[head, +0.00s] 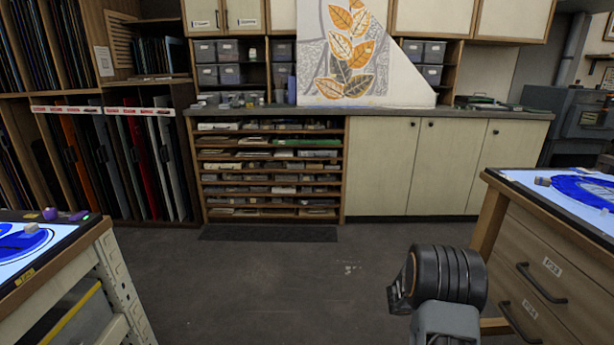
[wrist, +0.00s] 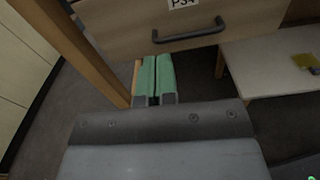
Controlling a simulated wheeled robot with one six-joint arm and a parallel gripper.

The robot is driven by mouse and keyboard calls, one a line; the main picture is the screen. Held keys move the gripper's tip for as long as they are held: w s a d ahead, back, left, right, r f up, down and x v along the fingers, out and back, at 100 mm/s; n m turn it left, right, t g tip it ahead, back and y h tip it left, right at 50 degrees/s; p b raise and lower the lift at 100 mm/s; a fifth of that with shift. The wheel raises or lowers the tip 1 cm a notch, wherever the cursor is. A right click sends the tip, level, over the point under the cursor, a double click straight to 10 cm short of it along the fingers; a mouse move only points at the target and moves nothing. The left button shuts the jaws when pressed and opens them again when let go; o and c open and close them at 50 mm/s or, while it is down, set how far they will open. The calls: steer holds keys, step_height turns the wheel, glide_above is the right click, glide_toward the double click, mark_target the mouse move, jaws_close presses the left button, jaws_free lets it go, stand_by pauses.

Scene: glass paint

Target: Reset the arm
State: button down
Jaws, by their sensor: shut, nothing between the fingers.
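My gripper (wrist: 154,60) shows in the wrist view as two pale green fingers side by side, close together with only a thin dark line between them. Nothing is held. The fingers point toward the dark floor under a wooden drawer (wrist: 190,14) with a dark handle. In the head view, part of my arm, a black ribbed joint on a grey link, stands at the lower right in front of the right-hand drawer unit. The gripper itself cannot be made out there.
The right-hand drawer unit (head: 547,277) stands close beside my arm, with a lit worktop above. Another lit table (head: 30,292) stands at lower left. Open grey floor (head: 270,290) lies between them. Shelves and cream cabinets (head: 445,167) line the back. A pale low surface (wrist: 265,85) shows in the wrist view.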

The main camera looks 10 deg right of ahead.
steer(key=s+a+f+m+g+y, duration=0.2)
steer(key=s+f+m+y, duration=0.1)
steer(key=s+f+y, duration=0.15)
steer(key=s+a+r+m+y+p, duration=0.3)
steer(key=a+r+m+p, duration=0.1)
steer(key=a, duration=0.2)
steer(key=s+a+r+m+y+p, duration=0.2)
steer(key=a+r+m+y+p, duration=0.15)
steer(key=a+r, duration=0.2)
steer(key=s+a+r+m+t+y+p, duration=0.1)
steer(key=a+r+m+t+y+p, duration=0.1)
steer(key=a+r+p, duration=0.6)
steer(key=s+a+r+m+t+y+p, duration=0.1)
steer(key=a+r+m+t+y+p, duration=0.2)
steer(key=a+r, duration=0.9)
step_height(320, 180, up, 8)
steer(key=t+y+p, duration=0.1)
steer(key=t+p, duration=0.2)
steer(key=p, duration=0.2)
steer(key=shift+s+a+t+p, duration=0.2)
steer(key=shift+a+t+p, duration=0.1)
steer(key=shift+p, duration=0.1)
steer(key=shift+r, duration=0.1)
